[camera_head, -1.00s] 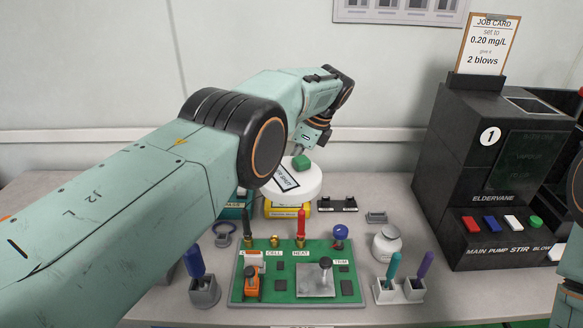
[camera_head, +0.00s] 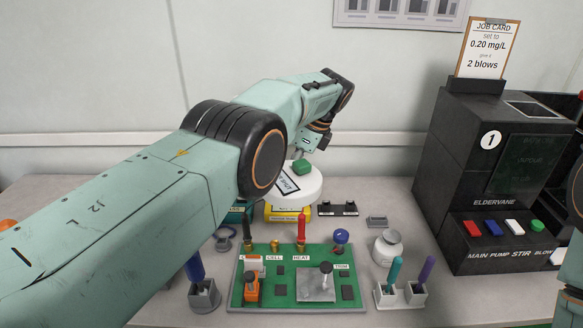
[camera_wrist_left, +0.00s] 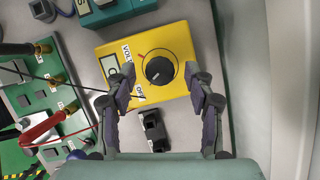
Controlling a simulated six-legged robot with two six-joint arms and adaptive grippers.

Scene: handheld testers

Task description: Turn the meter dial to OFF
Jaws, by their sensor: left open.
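The yellow meter (camera_wrist_left: 148,64) lies under my left gripper in the left wrist view, with a black round dial (camera_wrist_left: 158,70) on its face. The word OFF is printed at the dial's lower side and a small display is at its left. I cannot tell clearly which way the dial points. My left gripper (camera_wrist_left: 159,78) is open, its two fingers on either side of the dial; I see no clear contact. In the head view only the front edge of the yellow meter (camera_head: 289,216) shows; my wrist hides the dial and fingertips. My right gripper is out of view.
A green circuit board (camera_head: 285,293) with probes stands in front of the meter. A small black holder (camera_head: 338,208) is right of it. A white jar (camera_head: 387,246), probe stands and a black machine (camera_head: 500,170) with a job card stand further right.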

